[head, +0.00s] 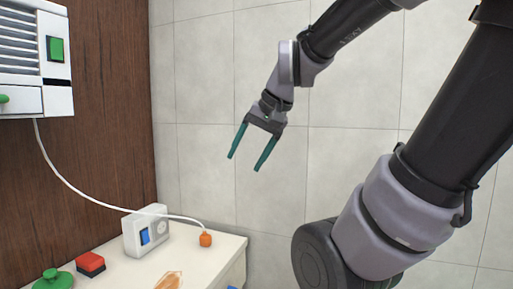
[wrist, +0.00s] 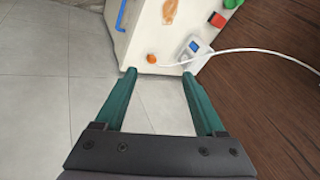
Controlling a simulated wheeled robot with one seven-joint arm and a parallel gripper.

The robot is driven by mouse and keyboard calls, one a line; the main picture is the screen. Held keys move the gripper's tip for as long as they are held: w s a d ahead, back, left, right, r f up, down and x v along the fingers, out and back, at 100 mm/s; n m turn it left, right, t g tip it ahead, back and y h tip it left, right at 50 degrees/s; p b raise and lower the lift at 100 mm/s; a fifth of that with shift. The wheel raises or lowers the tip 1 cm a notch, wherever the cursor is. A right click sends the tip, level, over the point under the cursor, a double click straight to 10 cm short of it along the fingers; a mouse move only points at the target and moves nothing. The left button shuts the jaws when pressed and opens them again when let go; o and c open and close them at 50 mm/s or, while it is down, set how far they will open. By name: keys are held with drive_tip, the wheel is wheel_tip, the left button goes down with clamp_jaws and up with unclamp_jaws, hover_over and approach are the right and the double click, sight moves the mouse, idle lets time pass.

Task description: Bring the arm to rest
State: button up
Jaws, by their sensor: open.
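My gripper (head: 248,163) has two teal fingers, spread apart with nothing between them. In the head view it hangs in the air in front of the tiled wall, above and to the right of the counter, touching nothing. My arm reaches in from the upper right. In the wrist view the gripper (wrist: 160,75) shows open, with floor tiles and the counter's edge beyond its fingertips.
A white counter (head: 215,257) bears a socket box (head: 146,232), an orange plug (head: 206,239) on a white cord, a red-topped block (head: 90,263) and a green knobbed lid (head: 53,280). A white wall unit (head: 35,60) hangs on wood panelling. Open floor (wrist: 35,110) lies beside the counter.

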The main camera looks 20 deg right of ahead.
drive_tip(key=shift+s+d+r+n+t+h, duration=0.55)
drive_tip(key=shift+s+d+r+t, duration=0.2)
drive_tip(key=shift+d+r, duration=0.15)
